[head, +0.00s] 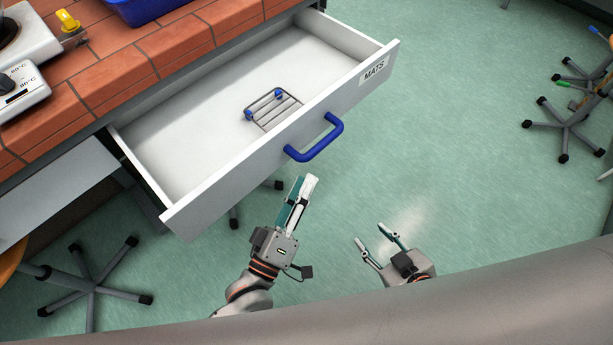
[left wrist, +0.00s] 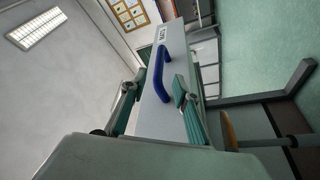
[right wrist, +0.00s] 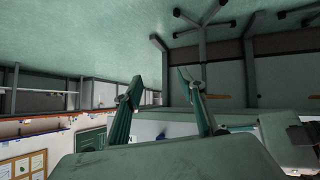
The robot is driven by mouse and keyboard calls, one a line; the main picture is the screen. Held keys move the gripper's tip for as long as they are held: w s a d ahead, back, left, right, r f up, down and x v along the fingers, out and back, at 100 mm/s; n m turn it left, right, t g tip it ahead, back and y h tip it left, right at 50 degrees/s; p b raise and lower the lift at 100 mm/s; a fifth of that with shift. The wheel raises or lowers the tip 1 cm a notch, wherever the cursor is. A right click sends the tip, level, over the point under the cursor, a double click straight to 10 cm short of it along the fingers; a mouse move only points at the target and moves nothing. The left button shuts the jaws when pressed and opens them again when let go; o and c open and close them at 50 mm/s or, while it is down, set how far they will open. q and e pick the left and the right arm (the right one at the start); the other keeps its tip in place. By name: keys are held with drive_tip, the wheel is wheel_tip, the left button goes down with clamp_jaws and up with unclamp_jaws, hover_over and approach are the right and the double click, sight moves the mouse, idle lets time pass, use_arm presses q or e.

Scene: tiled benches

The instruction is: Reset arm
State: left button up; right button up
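My left gripper (head: 305,181) is below and in front of the open drawer, close to its blue handle (head: 316,140) in the head view. Its fingers stand apart in the left wrist view (left wrist: 155,92), with the handle seen beyond them and nothing between them. My right gripper (head: 369,236) is to the right and lower, over the floor. Its fingers are spread and empty, as the right wrist view (right wrist: 160,76) also shows. Neither gripper visibly holds anything.
The drawer (head: 190,130), labelled MATS, stands pulled out under the tiled bench (head: 135,48). A small wire rack (head: 277,112) with blue ends lies inside. Wheeled stool bases stand at lower left (head: 92,287) and far right (head: 567,127). Open green floor (head: 460,140) lies to the right.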

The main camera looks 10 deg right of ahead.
drive_tip(key=shift+r, duration=0.1)
idle(0.4)
use_arm(q)
drive_tip(key=s+a+f+m+g+y+p, duration=0.2)
drive_tip(key=s+a+m+y+p, duration=0.1)
drive_tip(key=a, duration=0.5)
drive_tip(key=s+a+f+m+g+y+p, duration=0.2)
drive_tip(key=s+a+f+m+y+p, duration=0.1)
drive_tip(key=a, duration=0.6)
drive_tip(key=s+a+f+m+g+y+p, duration=0.2)
drive_tip(key=s+a, duration=0.3)
drive_tip(key=a, duration=0.3)
drive_tip(key=shift+a+f+m+y+p, duration=0.2)
drive_tip(key=shift+f+m+y+p, duration=0.1)
drive_tip(key=shift+m+y+p, duration=0.25)
use_arm(e)
drive_tip(key=shift+m, duration=0.4)
drive_tip(key=r, duration=0.3)
drive_tip(key=s+a+r, duration=0.1)
drive_tip(key=r, duration=0.1)
